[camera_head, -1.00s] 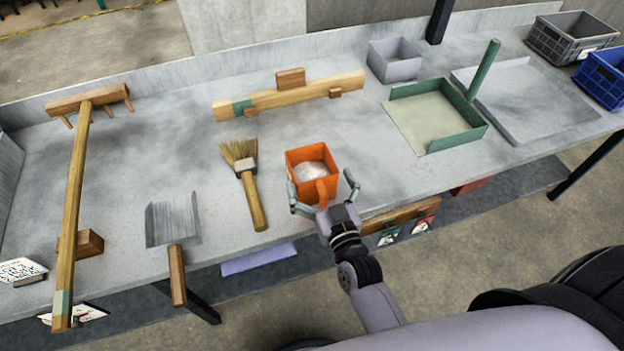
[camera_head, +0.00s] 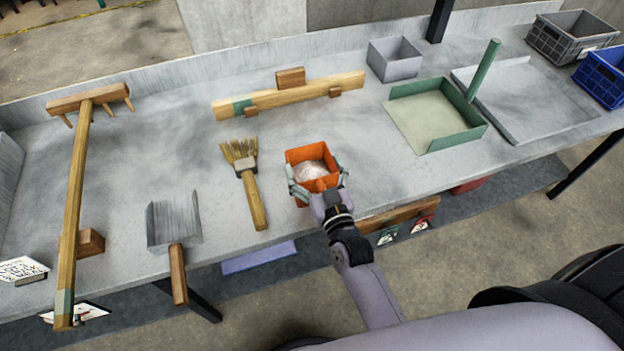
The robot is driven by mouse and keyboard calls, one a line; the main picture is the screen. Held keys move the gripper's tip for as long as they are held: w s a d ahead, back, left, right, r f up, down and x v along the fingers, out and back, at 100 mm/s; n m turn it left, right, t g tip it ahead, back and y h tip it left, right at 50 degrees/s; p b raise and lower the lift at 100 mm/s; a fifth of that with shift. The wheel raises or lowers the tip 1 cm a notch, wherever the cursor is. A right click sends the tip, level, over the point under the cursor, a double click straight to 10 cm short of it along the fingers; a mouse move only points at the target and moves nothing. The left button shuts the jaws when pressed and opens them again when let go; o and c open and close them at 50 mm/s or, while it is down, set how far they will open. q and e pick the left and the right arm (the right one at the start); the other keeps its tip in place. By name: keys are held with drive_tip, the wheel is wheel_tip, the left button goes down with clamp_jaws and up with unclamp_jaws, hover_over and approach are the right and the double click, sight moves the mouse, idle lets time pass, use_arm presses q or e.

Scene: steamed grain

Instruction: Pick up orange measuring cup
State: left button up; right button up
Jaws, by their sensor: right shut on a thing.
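The orange measuring cup (camera_head: 298,155) is a square, open-topped box with pale, whitish material inside. It stands near the front edge of the grey bench, right of the brush. My right gripper (camera_head: 318,187) reaches in from the front and is shut on the cup, with one finger along its left side and one along its right. The cup's handle is hidden behind the gripper. I cannot see any clear gap between the cup and the bench. My left gripper is not in view.
A brush (camera_head: 250,188) lies just left of the cup, with a metal scoop (camera_head: 172,222) and a wooden rake (camera_head: 75,190) farther left. A wooden bar (camera_head: 300,95) lies behind. A green-walled tray (camera_head: 425,120) and a grey box (camera_head: 396,62) stand right. Bare bench surrounds the cup.

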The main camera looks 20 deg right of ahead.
drive_tip(key=c, duration=0.9)
drive_tip(key=shift+r, duration=0.1)
drive_tip(key=shift+c, duration=0.6)
